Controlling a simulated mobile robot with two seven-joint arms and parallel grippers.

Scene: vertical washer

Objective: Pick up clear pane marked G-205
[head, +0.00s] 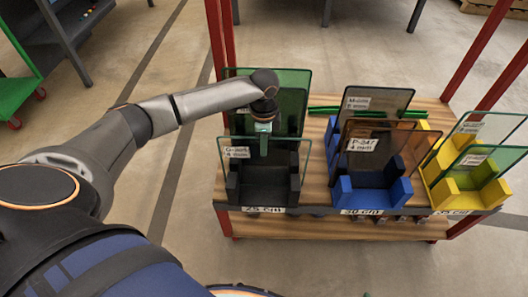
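A clear pane (290,146) with a white label (237,152) stands upright in the front of the black holder (266,190) at the left of the rack. The label seems to start with G, but the rest is too small to read surely. My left gripper (263,142) points down at the middle of this pane's top edge. Its fingers overlap the edge in the picture. I cannot tell whether they are closed on the glass. My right gripper is out of view.
A green-tinted pane (290,90) stands close behind my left gripper. Blue holders (375,197) with labelled dark panes stand in the middle, yellow holders (470,200) with panes at the right. Red posts (470,55) frame the wooden rack (320,185).

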